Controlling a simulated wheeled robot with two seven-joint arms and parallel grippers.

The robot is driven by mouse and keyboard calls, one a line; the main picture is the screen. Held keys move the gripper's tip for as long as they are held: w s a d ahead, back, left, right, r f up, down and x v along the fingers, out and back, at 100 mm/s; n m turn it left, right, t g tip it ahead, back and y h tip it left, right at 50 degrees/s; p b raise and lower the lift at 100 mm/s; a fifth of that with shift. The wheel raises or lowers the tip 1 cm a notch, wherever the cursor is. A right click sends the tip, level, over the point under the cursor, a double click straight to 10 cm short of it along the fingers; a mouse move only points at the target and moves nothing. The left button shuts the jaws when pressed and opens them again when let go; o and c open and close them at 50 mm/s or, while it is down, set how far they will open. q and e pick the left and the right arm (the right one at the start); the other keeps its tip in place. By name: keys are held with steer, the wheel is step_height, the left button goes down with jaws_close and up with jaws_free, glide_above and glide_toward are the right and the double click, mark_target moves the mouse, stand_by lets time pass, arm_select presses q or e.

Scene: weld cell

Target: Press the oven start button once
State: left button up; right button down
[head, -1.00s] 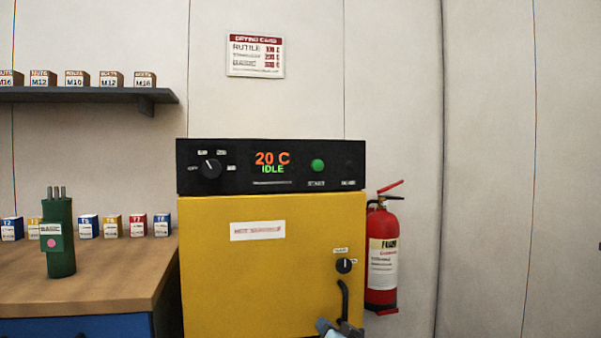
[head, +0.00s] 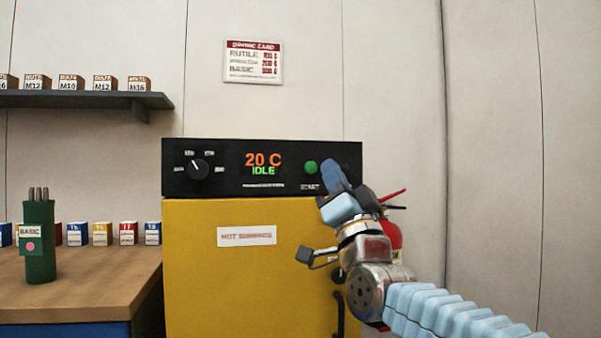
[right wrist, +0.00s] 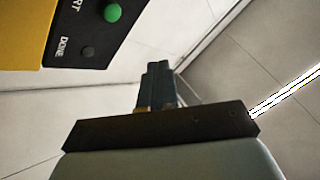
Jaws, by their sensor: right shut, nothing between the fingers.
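The green start button (head: 311,167) is on the oven's black control panel (head: 228,180), above the printed word START. The panel display reads 20 C and IDLE. My right gripper (head: 331,168) is shut and empty, its tips just right of the button in the head view. In the right wrist view the button (right wrist: 112,13) is at the top left, and the shut fingers (right wrist: 157,75) are apart from it, pointing at the wall side. The dark DONE lamp (right wrist: 87,52) shows there too; in the head view my gripper hides it. My left gripper is not in view.
The yellow oven door (head: 225,285) is below the panel. A red fire extinguisher (head: 391,238) is partly behind my right arm. A green BASIC canister (head: 39,245) stands on the wooden bench at left. A shelf (head: 80,99) holds several boxes.

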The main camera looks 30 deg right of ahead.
mark_target(311, 168)
steer(key=shift+s+r, duration=0.2)
steer(key=shift+r, duration=0.1)
steer(key=shift+w+d+p, duration=0.3)
steer(key=shift+w+p, duration=0.5)
steer(key=shift+w, duration=0.65)
steer(key=shift+w+d+p, duration=0.35)
steer(key=shift+w+p, duration=0.4)
steer(key=shift+w, duration=0.7)
steer(key=shift+w+d+p, duration=0.3)
steer(key=shift+w+p, duration=0.5)
steer(key=shift+w, duration=0.65)
steer(key=shift+w+f, duration=0.1)
steer(key=shift+w+y, duration=0.25)
steer(key=shift+y, duration=0.05)
steer(key=shift+d, duration=0.1)
